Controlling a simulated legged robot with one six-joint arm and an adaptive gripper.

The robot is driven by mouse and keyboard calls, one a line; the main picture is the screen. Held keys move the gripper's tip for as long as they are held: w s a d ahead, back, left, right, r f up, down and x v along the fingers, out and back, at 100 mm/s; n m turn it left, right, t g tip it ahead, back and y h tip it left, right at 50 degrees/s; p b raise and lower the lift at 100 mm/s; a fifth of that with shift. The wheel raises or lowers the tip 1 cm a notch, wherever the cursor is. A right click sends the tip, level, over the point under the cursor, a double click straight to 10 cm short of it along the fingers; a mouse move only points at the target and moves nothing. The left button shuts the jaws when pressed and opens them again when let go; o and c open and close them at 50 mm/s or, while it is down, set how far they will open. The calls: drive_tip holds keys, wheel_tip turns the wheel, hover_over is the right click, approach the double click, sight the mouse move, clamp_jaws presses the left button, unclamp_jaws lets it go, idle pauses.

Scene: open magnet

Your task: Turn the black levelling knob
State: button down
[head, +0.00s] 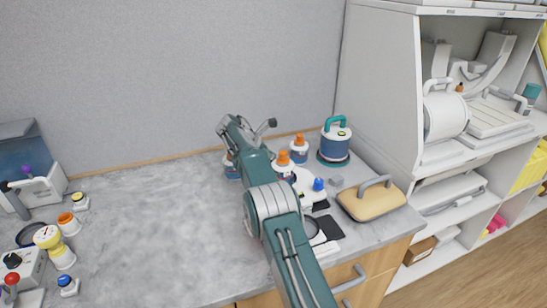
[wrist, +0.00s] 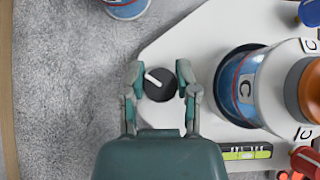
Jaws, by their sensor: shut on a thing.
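The black levelling knob (wrist: 158,85) shows in the wrist view, round with a white pointer line that runs up and to the left. It sits near the corner of a white plate (wrist: 180,46). My gripper (wrist: 160,80) is over the knob with one finger on each side, shut on it. In the head view my gripper (head: 262,128) is at the far part of the counter, and my arm hides the knob there.
A blue and white container (wrist: 252,88) with an orange cap stands close right of my gripper on the plate. A green spirit level (wrist: 246,152) is below it. Another blue container (wrist: 126,6) is at the top. The counter's left middle (head: 150,225) is clear.

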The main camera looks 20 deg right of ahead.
drive_tip(key=shift+a+f, duration=0.15)
drive_tip(key=shift+a, duration=0.1)
drive_tip(key=shift+c, duration=1.8)
unclamp_jaws()
drive_tip(key=shift+w, duration=0.1)
drive_tip(key=shift+a, duration=0.1)
drive_tip(key=shift+d, duration=0.2)
